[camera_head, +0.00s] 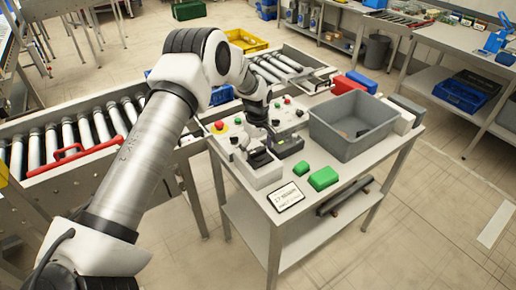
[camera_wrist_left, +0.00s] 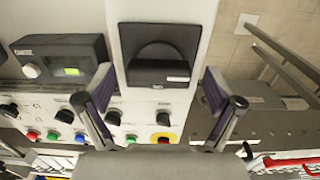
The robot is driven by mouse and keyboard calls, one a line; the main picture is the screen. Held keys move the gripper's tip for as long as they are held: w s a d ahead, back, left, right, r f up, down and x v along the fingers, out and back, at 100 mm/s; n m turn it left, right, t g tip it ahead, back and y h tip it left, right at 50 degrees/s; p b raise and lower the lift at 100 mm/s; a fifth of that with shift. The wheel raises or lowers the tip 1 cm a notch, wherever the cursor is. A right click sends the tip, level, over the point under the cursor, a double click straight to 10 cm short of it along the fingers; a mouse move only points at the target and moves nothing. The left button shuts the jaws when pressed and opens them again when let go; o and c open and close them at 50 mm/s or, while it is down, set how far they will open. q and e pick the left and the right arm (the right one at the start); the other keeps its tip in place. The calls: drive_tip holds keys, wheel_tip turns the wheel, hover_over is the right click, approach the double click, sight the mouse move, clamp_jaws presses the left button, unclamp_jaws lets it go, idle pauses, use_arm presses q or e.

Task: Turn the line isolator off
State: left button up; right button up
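The line isolator, a black rotary switch on a light grey box, shows in the left wrist view (camera_wrist_left: 160,68) with a broad dark handle and a small white label. In the head view the isolator (camera_head: 258,158) sits at the near left of the white table, partly hidden by my gripper. My left gripper (camera_head: 254,143) is above it, pointing down. In the left wrist view the two fingers (camera_wrist_left: 159,85) are spread wide, one on each side of the isolator, with gaps. I cannot tell whether they touch it. My right gripper is in neither view.
A control panel (camera_wrist_left: 75,115) with black knobs, coloured buttons and a yellow-ringed red button lies beside the isolator. The table also bears a grey bin (camera_head: 350,133), green blocks (camera_head: 323,178) and a sign (camera_head: 286,196). A roller conveyor (camera_head: 75,137) stands at left.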

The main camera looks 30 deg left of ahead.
sight(257, 150)
use_arm(q)
drive_tip(key=shift+w, duration=0.1)
wheel_tip(257, 150, up, 12)
idle(0.5)
drive_tip(key=shift+a, duration=0.1)
idle(0.4)
